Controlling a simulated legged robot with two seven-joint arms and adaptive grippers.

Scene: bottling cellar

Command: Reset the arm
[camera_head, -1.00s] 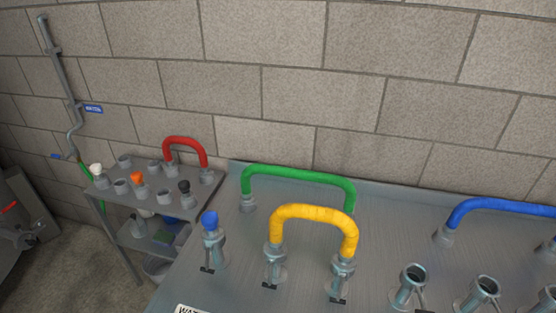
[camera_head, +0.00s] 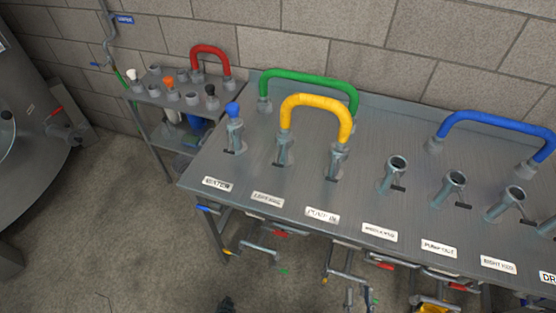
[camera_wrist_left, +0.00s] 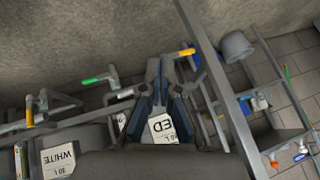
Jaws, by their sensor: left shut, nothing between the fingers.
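My left gripper (camera_wrist_left: 160,85) shows in the left wrist view, with its dark fingers together and nothing between them. It hangs over a container with a white label (camera_wrist_left: 162,128) that reads "ED", the rest being hidden by the gripper. In the head view a small dark shape at the bottom edge, left of centre, may be its tip; I cannot tell. My right gripper is in neither view.
The steel panel table (camera_head: 240,172) carries labelled ports and yellow (camera_head: 316,99), green (camera_head: 308,77) and blue (camera_head: 497,122) hoses. Pipes and valves hang under its front edge. A side cart (camera_head: 148,98) holds a red hose (camera_head: 210,50). Open floor (camera_head: 110,220) lies left.

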